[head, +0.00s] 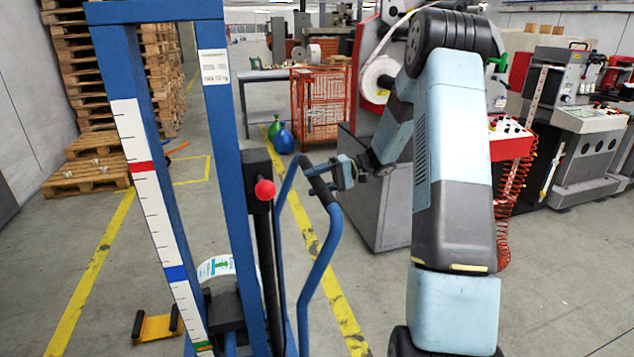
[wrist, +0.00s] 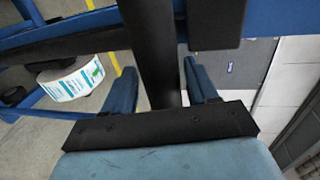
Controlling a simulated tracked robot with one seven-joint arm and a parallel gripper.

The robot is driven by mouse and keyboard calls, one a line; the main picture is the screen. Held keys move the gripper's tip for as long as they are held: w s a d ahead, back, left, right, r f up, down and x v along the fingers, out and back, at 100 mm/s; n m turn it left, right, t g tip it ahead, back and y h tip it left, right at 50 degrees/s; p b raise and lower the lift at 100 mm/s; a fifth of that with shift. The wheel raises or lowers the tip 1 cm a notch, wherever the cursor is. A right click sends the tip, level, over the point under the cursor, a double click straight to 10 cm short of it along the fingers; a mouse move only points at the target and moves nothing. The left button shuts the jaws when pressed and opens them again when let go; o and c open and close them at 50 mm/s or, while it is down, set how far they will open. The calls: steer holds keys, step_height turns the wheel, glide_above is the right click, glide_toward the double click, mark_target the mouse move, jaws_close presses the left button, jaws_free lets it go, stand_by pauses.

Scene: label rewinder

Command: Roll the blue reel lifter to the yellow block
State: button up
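The blue reel lifter (head: 225,130) stands at the left of the head view, a tall blue frame with a marked white scale. Its curved blue handle (head: 326,255) has a black grip. My gripper (head: 335,175) is at this grip. In the wrist view its two blue fingers (wrist: 162,85) lie on either side of the black grip (wrist: 152,45). A narrow gap seems to show at the right finger; whether they press on it is unclear. The yellow block (head: 157,327), with black uprights, lies on the floor left of the lifter, partly behind its mast.
A white label reel (head: 216,268) sits low on the lifter and shows in the wrist view (wrist: 75,80). Pallets (head: 95,178) stand at back left, an orange mesh cart (head: 318,105) behind. Grey machines (head: 372,200) stand beyond my arm. Floor between the yellow lines (head: 90,275) looks clear.

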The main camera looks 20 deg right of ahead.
jaws_close()
stand_by(0.3)
steer(key=shift+d, duration=0.1)
steer(key=shift+f, duration=0.1)
